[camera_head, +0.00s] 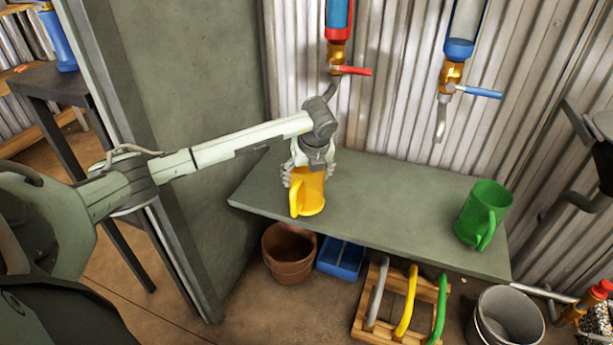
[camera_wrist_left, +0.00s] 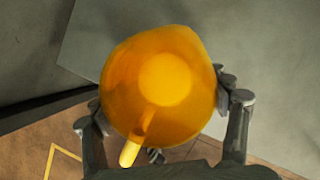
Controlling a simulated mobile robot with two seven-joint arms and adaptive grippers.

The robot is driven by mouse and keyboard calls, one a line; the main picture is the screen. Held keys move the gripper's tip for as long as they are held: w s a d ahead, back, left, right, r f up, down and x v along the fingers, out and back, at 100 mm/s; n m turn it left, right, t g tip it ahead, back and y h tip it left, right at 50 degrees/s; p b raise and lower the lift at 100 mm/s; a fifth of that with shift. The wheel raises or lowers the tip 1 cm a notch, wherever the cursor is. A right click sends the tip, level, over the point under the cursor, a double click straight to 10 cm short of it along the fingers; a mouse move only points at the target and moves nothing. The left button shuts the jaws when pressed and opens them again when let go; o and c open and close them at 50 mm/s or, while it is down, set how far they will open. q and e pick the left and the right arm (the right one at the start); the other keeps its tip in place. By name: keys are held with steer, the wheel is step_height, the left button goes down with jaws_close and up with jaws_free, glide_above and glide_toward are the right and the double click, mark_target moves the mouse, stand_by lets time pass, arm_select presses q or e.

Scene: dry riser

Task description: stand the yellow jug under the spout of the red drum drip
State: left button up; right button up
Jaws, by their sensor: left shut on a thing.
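The yellow jug (camera_head: 312,196) is upright at the left part of the grey-green shelf (camera_head: 375,195), near its front edge; I cannot tell whether its base touches the shelf. My left gripper (camera_head: 308,172) is shut on it from above, with a finger on each side. The left wrist view looks down into the empty-looking jug (camera_wrist_left: 165,80), its handle toward the bottom. The red drum drip (camera_head: 338,30) hangs on the corrugated wall with a brass tap and red lever (camera_head: 355,71). Its spout (camera_head: 332,90) is above and behind the jug, its lower end close to my wrist. My right gripper is not in view.
A green jug (camera_head: 484,213) stands at the shelf's right end, right of the blue-levered drip (camera_head: 460,60). A grey-green panel (camera_head: 190,110) stands left of the shelf. Below are a terracotta pot (camera_head: 288,252), a blue box (camera_head: 341,258), a wooden rack (camera_head: 400,305) and a bucket (camera_head: 508,318).

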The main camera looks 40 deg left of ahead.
arm_select(q)
steer(key=shift+f, duration=0.25)
steer(key=o, duration=1.2)
steer(key=shift+r, duration=0.1)
